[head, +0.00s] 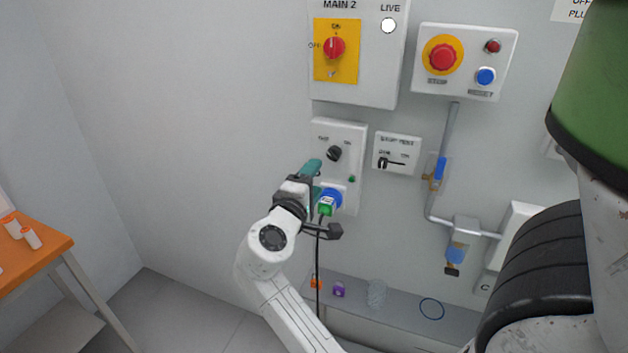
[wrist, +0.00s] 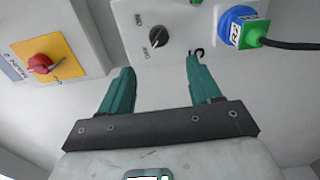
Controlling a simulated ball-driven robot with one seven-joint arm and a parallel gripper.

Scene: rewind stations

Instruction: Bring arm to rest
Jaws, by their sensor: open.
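My gripper (head: 313,180) is raised in front of the wall panel at the centre of the head view. In the wrist view its two teal fingers (wrist: 158,88) are spread apart with nothing between them. Beyond the fingertips is a white switch box (head: 350,160) with a black rotary knob (head: 334,153); the knob also shows in the wrist view (wrist: 158,38). A green plug (head: 326,207) with a black cable sits at the blue socket (head: 332,195) on this box. My fingers appear apart from the knob and plug.
Above is the MAIN 2 box with a red rotary switch (head: 334,47). To its right is a box with a red emergency button (head: 442,58). Pipes with a blue-handled valve (head: 440,168) run down the wall. A low shelf (head: 400,325) holds small items. An orange table (head: 35,250) stands left.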

